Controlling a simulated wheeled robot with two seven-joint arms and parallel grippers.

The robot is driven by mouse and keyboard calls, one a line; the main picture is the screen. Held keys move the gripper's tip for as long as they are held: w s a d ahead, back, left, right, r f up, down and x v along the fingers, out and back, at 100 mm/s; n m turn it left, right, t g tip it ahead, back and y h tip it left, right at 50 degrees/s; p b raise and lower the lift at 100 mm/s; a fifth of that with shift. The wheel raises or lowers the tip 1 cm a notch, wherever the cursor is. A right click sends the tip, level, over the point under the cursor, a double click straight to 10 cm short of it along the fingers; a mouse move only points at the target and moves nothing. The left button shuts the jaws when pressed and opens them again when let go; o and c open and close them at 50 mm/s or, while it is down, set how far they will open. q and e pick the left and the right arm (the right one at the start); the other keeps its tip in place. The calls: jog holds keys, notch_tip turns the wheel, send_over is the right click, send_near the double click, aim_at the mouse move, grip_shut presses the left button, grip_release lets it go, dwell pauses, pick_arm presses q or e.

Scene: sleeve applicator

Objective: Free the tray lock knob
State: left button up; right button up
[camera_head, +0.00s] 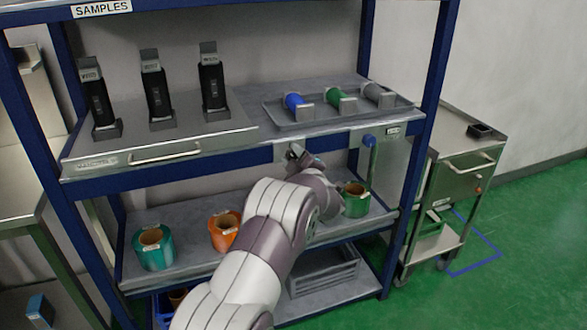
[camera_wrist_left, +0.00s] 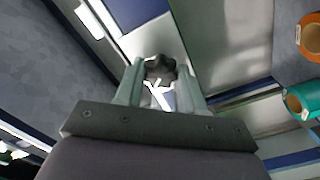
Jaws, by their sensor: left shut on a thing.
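The tray lock knob is a dark, lobed knob (camera_wrist_left: 160,68) on a bright metal plate, seen in the left wrist view. My left gripper (camera_wrist_left: 160,88) is shut on it, with one pale finger on each side. In the head view my left gripper (camera_head: 298,157) is at the shelf's front edge, by a small metal plate (camera_head: 281,152), and largely hides the knob there. A metal tray drawer (camera_head: 205,137) with a bar handle (camera_head: 165,156) lies to its left, carrying three black upright devices. My right gripper is in neither view.
A shallow tray (camera_head: 270,112) with blue, green and grey rolls sits on the shelf at right. A blue-topped lever (camera_head: 369,141) stands right of my gripper. Teal (camera_head: 152,248), orange (camera_head: 224,231) and green (camera_head: 356,200) rolls are on the shelf below. A metal cart (camera_head: 455,165) stands at right.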

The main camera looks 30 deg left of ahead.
pick_arm(q)
jog(key=shift+w+d+f+n+b, duration=0.1)
jog(key=shift+f+n+b, duration=0.05)
jog(key=shift+n+b, duration=6.7)
jog(key=shift+w+d+f+n+b, duration=0.1)
jog(key=shift+f+n+b, duration=0.05)
jog(key=shift+n+b, duration=6.65)
jog(key=shift+n, duration=0.35)
jog(key=o, duration=1)
jog(key=shift+a, duration=0.1)
jog(key=shift+o, duration=0.2)
jog(key=shift+s, duration=0.1)
